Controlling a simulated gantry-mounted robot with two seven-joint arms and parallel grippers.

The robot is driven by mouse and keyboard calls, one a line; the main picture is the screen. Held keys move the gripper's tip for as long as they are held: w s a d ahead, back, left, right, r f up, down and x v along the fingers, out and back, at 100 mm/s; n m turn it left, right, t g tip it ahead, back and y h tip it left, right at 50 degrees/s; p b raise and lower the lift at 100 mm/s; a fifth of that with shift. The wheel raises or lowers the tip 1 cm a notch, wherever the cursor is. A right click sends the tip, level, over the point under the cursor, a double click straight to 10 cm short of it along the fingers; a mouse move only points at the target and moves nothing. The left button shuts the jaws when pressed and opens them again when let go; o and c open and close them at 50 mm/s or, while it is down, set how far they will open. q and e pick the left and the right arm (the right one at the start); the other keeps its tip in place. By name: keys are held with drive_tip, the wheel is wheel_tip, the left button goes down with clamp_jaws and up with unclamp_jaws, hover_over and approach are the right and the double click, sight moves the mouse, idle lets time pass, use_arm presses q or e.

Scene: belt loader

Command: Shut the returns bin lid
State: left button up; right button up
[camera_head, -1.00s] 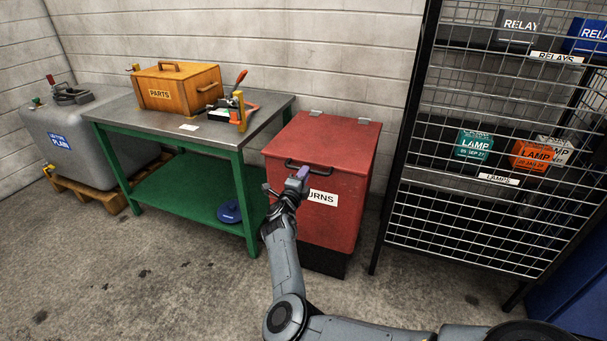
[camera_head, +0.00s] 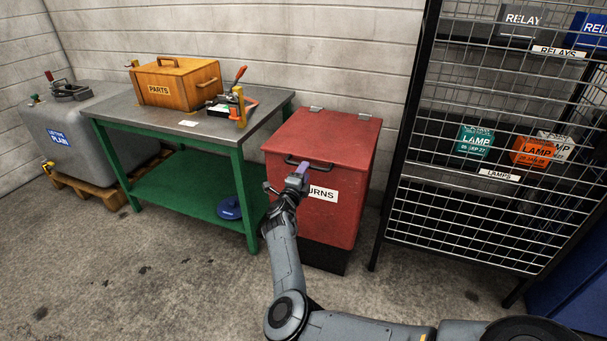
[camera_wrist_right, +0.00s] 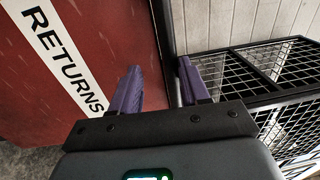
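The red returns bin (camera_head: 340,220) stands against the wall between the green bench and the mesh rack. Its red lid (camera_head: 325,135) lies flat over the top, hinges at the back, and looks shut. A dark handle (camera_head: 318,164) is at the lid's front edge. My right gripper (camera_head: 301,168) is in front of the bin, just below the handle and left of the white label; contact cannot be told. In the right wrist view its purple fingers (camera_wrist_right: 158,68) are apart with nothing between them, beside the RETURNS label (camera_wrist_right: 62,55). My left gripper is not in view.
The green bench (camera_head: 186,142) with an orange parts box (camera_head: 176,83) and a clamp stands to the left. A grey tank (camera_head: 65,135) sits on a pallet beyond it. The mesh rack (camera_head: 470,205) stands close on the bin's right. The floor in front is clear.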

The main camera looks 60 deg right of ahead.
idle(0.4)
drive_tip(key=p+v, duration=0.4)
drive_tip(key=v, duration=0.7)
drive_tip(key=shift+p, duration=0.4)
drive_tip(key=shift+d, duration=0.1)
